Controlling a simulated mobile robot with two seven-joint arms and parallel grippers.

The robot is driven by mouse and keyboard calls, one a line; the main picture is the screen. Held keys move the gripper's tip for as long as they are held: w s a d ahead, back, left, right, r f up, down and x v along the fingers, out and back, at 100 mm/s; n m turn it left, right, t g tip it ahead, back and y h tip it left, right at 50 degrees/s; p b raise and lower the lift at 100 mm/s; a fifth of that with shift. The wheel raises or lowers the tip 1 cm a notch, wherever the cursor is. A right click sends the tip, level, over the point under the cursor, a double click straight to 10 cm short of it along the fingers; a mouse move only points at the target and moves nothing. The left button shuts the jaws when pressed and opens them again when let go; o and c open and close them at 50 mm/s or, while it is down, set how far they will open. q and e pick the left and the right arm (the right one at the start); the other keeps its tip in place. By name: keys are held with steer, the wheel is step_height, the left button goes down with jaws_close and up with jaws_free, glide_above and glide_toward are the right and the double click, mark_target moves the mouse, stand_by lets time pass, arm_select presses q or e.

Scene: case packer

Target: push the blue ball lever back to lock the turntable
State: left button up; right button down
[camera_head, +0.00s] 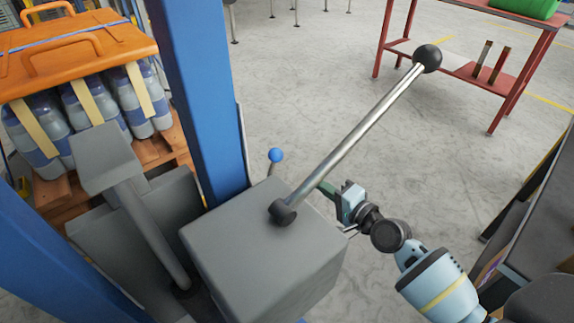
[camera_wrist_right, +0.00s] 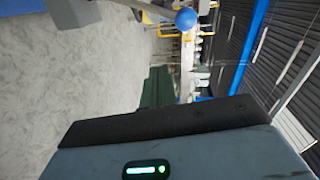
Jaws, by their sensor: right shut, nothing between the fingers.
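The small blue ball (camera_head: 276,155) tops a short lever beside the blue post, behind the grey box. In the right wrist view the blue ball (camera_wrist_right: 186,20) is near the top edge, on its pale rod. My right gripper (camera_head: 322,187) is to the right of the ball and slightly nearer, just past the grey box. It is shut and empty, with a visible gap to the ball. Its dark green fingers (camera_wrist_right: 158,84) show in the right wrist view. The lower lever is hidden by the grey box. The turntable cannot be made out. My left gripper is not in view.
A long steel lever with a black ball (camera_head: 428,57) rises from the grey box (camera_head: 262,255) over my right gripper. The blue post (camera_head: 203,90) stands left of the blue ball. Bottles under an orange tray (camera_head: 95,45) stand left. A red table (camera_head: 447,66) stands far right.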

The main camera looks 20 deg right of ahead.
steer(key=shift+m+t, duration=0.6)
steer(key=shift+m, duration=0.3)
steer(key=w+r, duration=0.1)
steer(key=w+d+r+b, duration=0.1)
steer(key=w, duration=0.1)
steer(key=w+r, duration=0.1)
steer(key=shift+w+d+r+b, duration=0.25)
steer(key=shift+w+b, duration=0.05)
steer(key=shift+b, duration=0.1)
steer(key=w+a, duration=0.6)
steer(key=w, duration=0.1)
steer(key=shift+a, duration=0.25)
